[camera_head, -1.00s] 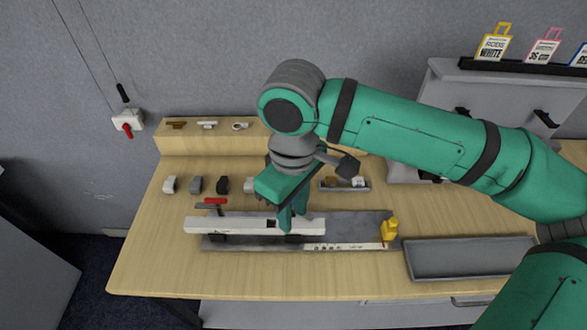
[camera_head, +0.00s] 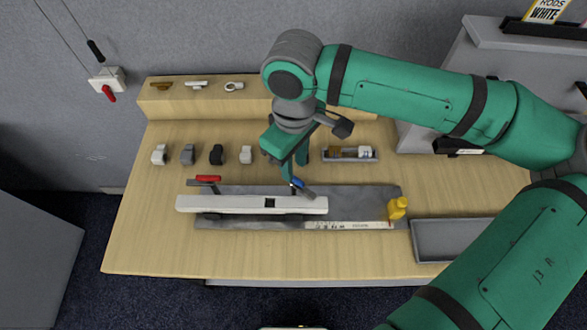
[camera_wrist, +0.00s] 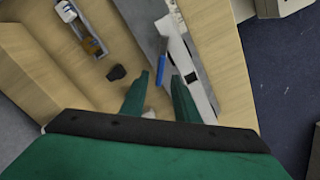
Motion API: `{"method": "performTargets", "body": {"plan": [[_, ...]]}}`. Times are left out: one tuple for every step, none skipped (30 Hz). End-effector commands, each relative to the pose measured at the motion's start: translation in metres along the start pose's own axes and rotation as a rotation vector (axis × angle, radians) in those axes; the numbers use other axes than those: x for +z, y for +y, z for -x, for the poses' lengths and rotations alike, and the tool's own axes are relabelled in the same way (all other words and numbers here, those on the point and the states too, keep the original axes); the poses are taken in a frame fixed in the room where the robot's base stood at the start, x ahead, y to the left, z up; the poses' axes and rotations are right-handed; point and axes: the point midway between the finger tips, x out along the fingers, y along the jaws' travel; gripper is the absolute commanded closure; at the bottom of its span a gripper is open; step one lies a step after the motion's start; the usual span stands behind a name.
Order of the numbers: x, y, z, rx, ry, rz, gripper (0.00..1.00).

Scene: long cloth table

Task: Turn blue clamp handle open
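The blue clamp handle (camera_head: 297,182) sits at the back edge of the long white bar (camera_head: 240,204), on the bar's right half. It slants down to the right. My gripper (camera_head: 295,170) is just behind and above the handle, fingers pointing down and apart. In the wrist view the blue handle (camera_wrist: 161,72) shows in the gap between my open fingertips (camera_wrist: 161,78). I cannot tell whether a finger touches it. The bar rests on a grey metal plate (camera_head: 350,200).
A red clamp handle (camera_head: 208,178) lies at the bar's left end. A yellow piece (camera_head: 397,208) stands at the plate's right end. A grey tray (camera_head: 450,240) is to the right. Small knobs (camera_head: 216,154) line the table behind, near a parts tray (camera_head: 350,154).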

Motion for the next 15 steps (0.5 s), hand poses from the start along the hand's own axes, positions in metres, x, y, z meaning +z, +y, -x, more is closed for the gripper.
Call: {"method": "performTargets", "body": {"plan": [[0.001,0.000,-0.008,-0.001,-0.002,0.000,0.72],[0.000,-0.001,-0.013,-0.002,-0.001,0.000,0.72],[0.000,0.000,-0.018,-0.001,-0.001,0.000,0.72],[0.000,0.000,-0.022,0.000,-0.001,0.000,0.72],[0.000,0.000,-0.025,0.000,-0.001,0.000,0.72],[0.000,0.000,-0.029,-0.001,-0.001,0.000,0.72],[0.000,0.000,-0.032,0.000,0.000,0.000,0.72],[0.000,0.000,-0.034,0.000,0.000,0.000,0.72],[0.000,0.000,-0.036,0.001,0.000,0.000,0.72],[0.000,0.000,-0.037,0.001,0.000,0.001,0.72],[0.000,0.000,-0.038,0.001,0.000,0.002,0.72],[0.000,0.000,-0.039,0.000,0.000,0.002,0.72],[0.000,0.000,-0.040,0.000,0.000,0.002,0.72],[0.000,-0.001,-0.040,0.000,0.000,0.002,0.72],[0.000,0.000,-0.040,0.000,0.000,0.002,0.72]]}}
